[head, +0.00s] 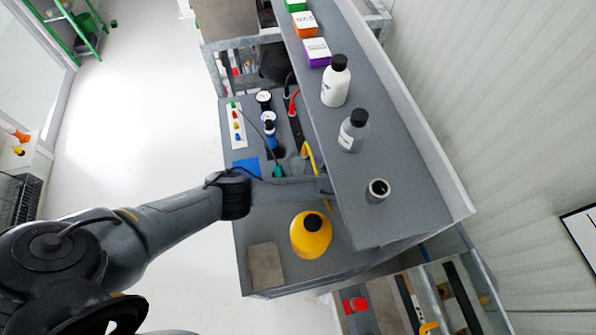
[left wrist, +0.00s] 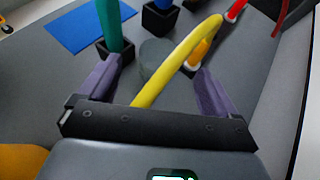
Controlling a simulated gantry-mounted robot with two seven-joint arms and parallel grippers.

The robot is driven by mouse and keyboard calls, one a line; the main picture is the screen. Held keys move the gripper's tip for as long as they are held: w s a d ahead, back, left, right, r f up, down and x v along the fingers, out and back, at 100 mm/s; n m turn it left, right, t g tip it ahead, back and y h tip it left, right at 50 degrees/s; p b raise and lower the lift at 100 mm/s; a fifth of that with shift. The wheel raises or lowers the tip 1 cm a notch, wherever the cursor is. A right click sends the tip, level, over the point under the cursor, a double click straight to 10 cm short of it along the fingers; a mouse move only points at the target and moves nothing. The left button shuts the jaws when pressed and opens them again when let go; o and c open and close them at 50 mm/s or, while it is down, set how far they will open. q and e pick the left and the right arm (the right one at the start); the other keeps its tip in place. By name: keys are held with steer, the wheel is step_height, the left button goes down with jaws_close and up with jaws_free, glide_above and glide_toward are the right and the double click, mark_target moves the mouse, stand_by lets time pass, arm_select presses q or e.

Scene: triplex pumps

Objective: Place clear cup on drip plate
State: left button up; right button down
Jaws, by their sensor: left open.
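My left gripper (head: 318,186) reaches in low beside the shelf edge; in the left wrist view (left wrist: 157,68) its two purple fingers are apart with nothing gripped. A grey, round, see-through-looking cup shape (left wrist: 157,58) stands just ahead between the fingers, under the yellow hose (left wrist: 176,62). I cannot tell for sure that it is the clear cup. The hose also shows in the head view (head: 308,156). A flat square grey-brown plate (head: 266,267), perhaps the drip plate, lies bare at the bench's front left corner. My right gripper is not in view.
A yellow bottle (head: 311,234) stands on the bench near the plate. A blue mat (head: 246,168) lies left of the hoses. The raised shelf (head: 398,155) holds a white bottle (head: 335,82), a grey bottle (head: 353,132) and a small grey cup (head: 377,191).

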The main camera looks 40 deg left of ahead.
mark_target(293, 162)
arm_select(q)
steer(key=shift+a+f, duration=0.15)
steer(key=shift+f, duration=0.15)
steer(key=shift+w+a+f+y+b, duration=0.1)
steer(key=shift+a+f+y+b, duration=0.2)
steer(key=shift+a, duration=0.3)
steer(key=shift+b+x, duration=0.6)
steer(key=shift+x, duration=1.1)
steer(key=shift+c, duration=0.3)
steer(key=shift+c, duration=1.3)
steer(key=shift+r, duration=0.1)
steer(key=c, duration=0.8)
